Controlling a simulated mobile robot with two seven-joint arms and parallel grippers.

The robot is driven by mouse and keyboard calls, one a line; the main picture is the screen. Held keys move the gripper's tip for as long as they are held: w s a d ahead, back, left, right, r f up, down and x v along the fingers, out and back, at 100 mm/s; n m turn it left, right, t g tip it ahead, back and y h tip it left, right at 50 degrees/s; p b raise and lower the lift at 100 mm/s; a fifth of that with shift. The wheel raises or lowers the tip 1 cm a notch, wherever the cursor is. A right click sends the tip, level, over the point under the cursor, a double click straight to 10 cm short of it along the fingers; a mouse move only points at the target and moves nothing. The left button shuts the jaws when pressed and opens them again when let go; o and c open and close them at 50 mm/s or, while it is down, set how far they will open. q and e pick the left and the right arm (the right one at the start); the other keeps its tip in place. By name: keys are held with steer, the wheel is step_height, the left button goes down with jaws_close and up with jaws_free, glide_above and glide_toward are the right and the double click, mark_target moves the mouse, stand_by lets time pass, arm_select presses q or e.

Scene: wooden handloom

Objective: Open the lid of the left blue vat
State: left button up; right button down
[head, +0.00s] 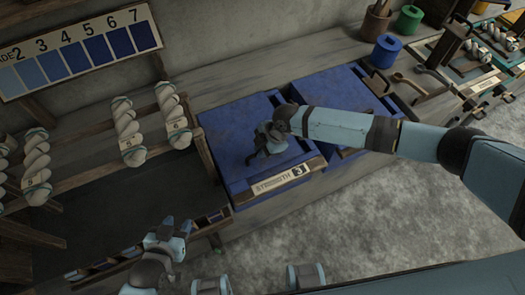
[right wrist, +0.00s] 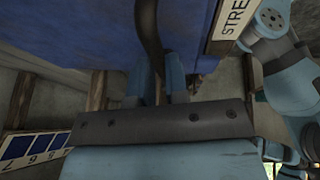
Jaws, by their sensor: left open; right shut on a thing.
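The left blue vat (head: 238,192) stands in the bench, with a "STRENGTH 3" label (head: 280,181) on its front edge. Its blue lid (head: 225,128) appears to lie flat on top. My right gripper (head: 262,145) is over the lid's middle. In the right wrist view my right gripper (right wrist: 161,88) is shut on the dark curved lid handle (right wrist: 150,32), with the blue lid (right wrist: 60,28) close behind. In the head view the gripper hides most of the handle. My left gripper (head: 178,226) is open and empty, low in front of the rack, away from the vat.
A second blue vat (head: 312,92) stands just right, partly behind my right arm. Yarn skeins (head: 127,132) hang on a wooden rack (head: 75,158) to the left. A numbered shade board (head: 80,50) is at back left. A small blue pot (head: 386,52) stands behind. Grey floor lies in front.

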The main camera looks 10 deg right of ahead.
steer(key=w+a+r+g+p, duration=0.1)
steer(key=w+r, duration=0.3)
steer(key=r, duration=0.3)
steer(key=w+a+r, duration=0.1)
steer(key=w+r, duration=0.3)
steer(key=r, duration=0.3)
steer(key=shift+a+r+m+g+h+p, duration=0.25)
steer(key=shift+r+m+g+h+p, duration=0.05)
steer(key=shift+r+g+h+p, duration=0.1)
steer(key=shift+f, duration=0.1)
steer(key=c, duration=1.3)
jaws_free()
steer(key=shift+f, duration=0.1)
steer(key=shift+o, duration=0.9)
steer(key=shift+w+a+f, duration=0.15)
steer(key=shift+w, duration=0.1)
steer(key=b+v, duration=0.1)
steer(key=v, duration=1.2)
steer(key=shift+w+r+b, duration=0.25)
steer(key=shift+r+b, duration=0.05)
steer(key=shift+b, duration=0.05)
